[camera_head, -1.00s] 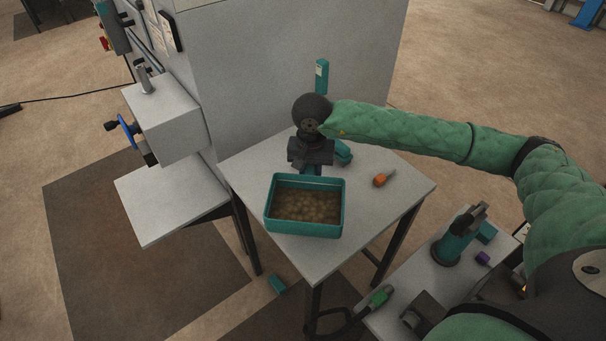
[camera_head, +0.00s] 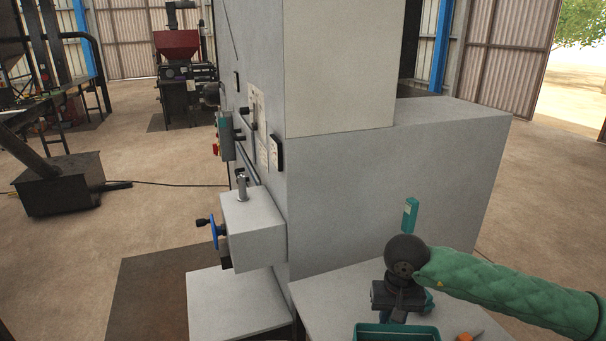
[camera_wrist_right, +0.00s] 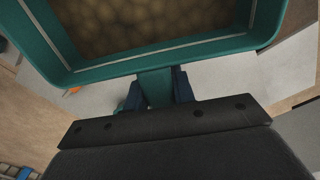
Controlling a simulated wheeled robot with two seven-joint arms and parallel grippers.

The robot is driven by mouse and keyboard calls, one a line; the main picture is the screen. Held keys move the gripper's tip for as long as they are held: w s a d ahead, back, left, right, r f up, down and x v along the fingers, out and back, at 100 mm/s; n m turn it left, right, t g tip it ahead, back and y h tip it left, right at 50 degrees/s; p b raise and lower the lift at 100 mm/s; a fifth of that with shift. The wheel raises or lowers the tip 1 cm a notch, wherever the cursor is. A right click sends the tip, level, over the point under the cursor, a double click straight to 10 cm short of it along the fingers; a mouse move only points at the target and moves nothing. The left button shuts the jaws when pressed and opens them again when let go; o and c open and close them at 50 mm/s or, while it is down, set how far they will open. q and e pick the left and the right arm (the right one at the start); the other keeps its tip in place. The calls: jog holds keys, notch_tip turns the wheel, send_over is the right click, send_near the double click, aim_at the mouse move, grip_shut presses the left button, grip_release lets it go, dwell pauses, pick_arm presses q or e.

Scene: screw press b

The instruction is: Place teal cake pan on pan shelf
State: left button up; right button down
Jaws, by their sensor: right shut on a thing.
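The teal cake pan (camera_head: 385,328) is at the bottom of the head view, cut off by the frame edge, over the light grey table. In the right wrist view the pan (camera_wrist_right: 190,52) is rectangular, with brownish round lumps inside. My right gripper (camera_wrist_right: 157,86) is shut on the teal tab at the pan's near side. In the head view the right gripper (camera_head: 397,308) sits just behind the pan. Whether the pan touches the table is hidden. A flat pale shelf (camera_head: 238,306) sticks out below the grey box at left. My left gripper is out of view.
The light grey table (camera_head: 325,298) stands against a big grey machine cabinet (camera_head: 400,190). A grey box (camera_head: 255,230) with a blue handwheel (camera_head: 214,232) overhangs the pale shelf, whose top is bare. An orange item (camera_head: 466,336) lies at the table's right. A teal upright object (camera_head: 410,214) stands behind my gripper.

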jog(key=shift+n, duration=0.6)
jog(key=w+f, duration=0.1)
jog(key=f, duration=0.1)
jog(key=w+f, duration=0.1)
jog(key=f, duration=0.1)
jog(key=w+f, duration=0.1)
jog(key=f, duration=0.1)
jog(key=shift+f, duration=0.15)
jog(key=shift+a+f, duration=0.15)
jog(key=shift+a, duration=0.05)
